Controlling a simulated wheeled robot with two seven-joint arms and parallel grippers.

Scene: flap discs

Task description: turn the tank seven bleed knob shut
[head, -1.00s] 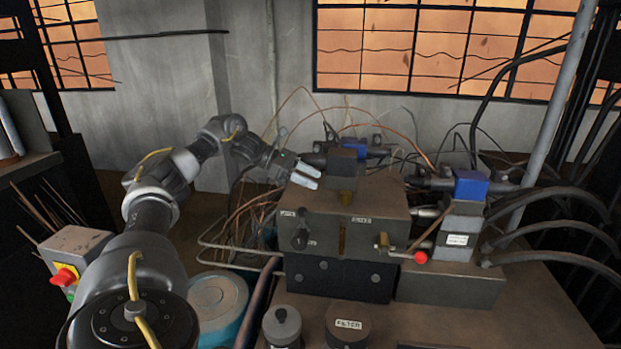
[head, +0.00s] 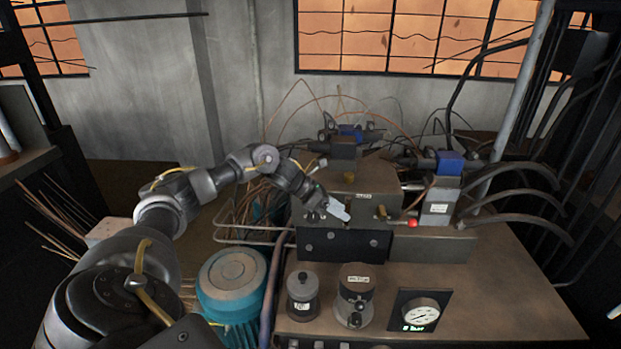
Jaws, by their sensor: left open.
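My left gripper (head: 338,210) is open, with pale fingers pointing right and slightly down. It is in front of the left part of the dark valve block (head: 352,186). A small dark knob (head: 312,216) on the block's front face shows in part, just left of and beside the fingers. The wrist and fingers cover much of that corner, so I cannot tell whether they touch the knob. No label near it is readable as tank seven. My right gripper is not in view.
A lever with a red ball (head: 413,224) sticks out right of the gripper. A filter canister (head: 355,290), a small dark canister (head: 302,290) and a gauge (head: 420,312) stand in front. A blue motor (head: 233,280) is at left. Hoses crowd the right.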

